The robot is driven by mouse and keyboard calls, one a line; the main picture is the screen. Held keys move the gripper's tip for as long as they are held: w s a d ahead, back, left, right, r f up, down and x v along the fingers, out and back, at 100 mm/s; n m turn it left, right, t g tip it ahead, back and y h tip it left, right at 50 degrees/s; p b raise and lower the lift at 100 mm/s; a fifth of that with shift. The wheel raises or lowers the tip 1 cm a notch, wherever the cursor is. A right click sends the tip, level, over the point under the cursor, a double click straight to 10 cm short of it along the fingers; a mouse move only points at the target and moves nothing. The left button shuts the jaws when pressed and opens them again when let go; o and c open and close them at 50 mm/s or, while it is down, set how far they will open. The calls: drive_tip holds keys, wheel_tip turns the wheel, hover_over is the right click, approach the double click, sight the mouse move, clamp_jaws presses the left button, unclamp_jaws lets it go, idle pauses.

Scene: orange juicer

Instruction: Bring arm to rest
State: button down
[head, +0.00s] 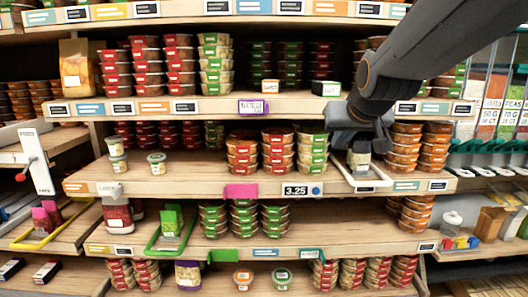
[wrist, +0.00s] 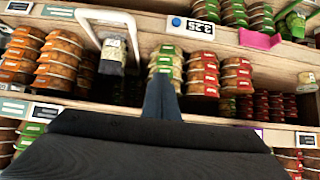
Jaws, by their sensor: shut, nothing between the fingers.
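My arm (head: 420,50) comes in from the upper right of the head view and bends down in front of the right half of the shelves. My dark gripper (wrist: 160,90) is shut and empty in the wrist view, its fingers together. It points towards the shelves, with stacked tubs (wrist: 166,62) beyond the tips. In the head view the arm's end hides the fingertips. A small package (head: 359,157) stands in a white-handled tray (head: 372,184) just below the arm's end. The same package (wrist: 112,55) shows left of the fingers in the wrist view.
Stacked tubs fill the shelves, with green-lidded (head: 312,148) and orange (head: 405,142) ones near my arm. Shelf edges with price tags (head: 302,190) run across. A green tray (head: 170,228) sits lower left. Hanging packets (head: 490,100) are at the right. The middle shelf has bare room (head: 195,172) at left.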

drive_tip(key=s+f+g, duration=0.4)
drive_tip(key=s+f, duration=0.6)
drive_tip(key=f, duration=0.4)
drive_tip(key=s+f+g, duration=0.5)
drive_tip(key=s+f, duration=0.5)
drive_tip(key=f, duration=0.3)
drive_tip(key=shift+s+f, duration=0.35)
drive_tip(key=shift+s, duration=0.05)
